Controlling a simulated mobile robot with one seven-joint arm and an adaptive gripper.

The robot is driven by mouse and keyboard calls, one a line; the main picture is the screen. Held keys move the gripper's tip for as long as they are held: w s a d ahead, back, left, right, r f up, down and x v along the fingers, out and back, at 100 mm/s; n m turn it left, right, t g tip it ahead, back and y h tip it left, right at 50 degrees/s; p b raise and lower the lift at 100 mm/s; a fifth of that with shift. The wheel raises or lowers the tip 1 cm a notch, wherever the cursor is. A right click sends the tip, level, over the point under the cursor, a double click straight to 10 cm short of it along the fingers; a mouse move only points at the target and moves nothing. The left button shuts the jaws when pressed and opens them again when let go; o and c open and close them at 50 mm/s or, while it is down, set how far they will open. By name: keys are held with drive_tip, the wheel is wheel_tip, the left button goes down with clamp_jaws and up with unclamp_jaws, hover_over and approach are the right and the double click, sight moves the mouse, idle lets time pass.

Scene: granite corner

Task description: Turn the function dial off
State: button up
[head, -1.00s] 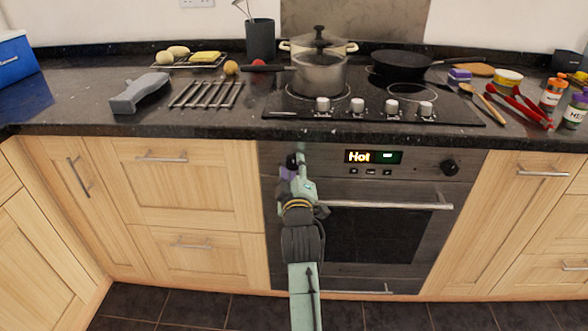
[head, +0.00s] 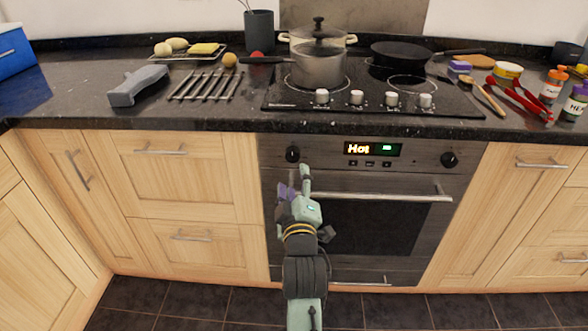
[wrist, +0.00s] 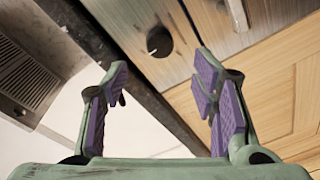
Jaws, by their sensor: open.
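The oven's control panel has a dark round left dial (head: 292,154) and a similar right dial (head: 449,160). No readable label shows which is the function dial. The display (head: 373,149) between them is lit and reads "Hot". My gripper (head: 293,181) is open and empty, just below the left dial and apart from it. In the wrist view, a dark dial (wrist: 160,42) with a small light mark near its lower left edge lies beyond the gap between the purple-padded fingers of my gripper (wrist: 161,68). Nothing is between the fingers.
The oven door handle (head: 390,197) runs across just right of my gripper. The dark worktop edge (head: 200,125) overhangs the panel. Hob knobs (head: 322,96), a lidded pot (head: 319,62) and a black pan (head: 402,56) are above. A drawer handle (head: 161,152) is to the left.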

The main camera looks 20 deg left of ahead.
drive_tip(key=shift+v, duration=1.6)
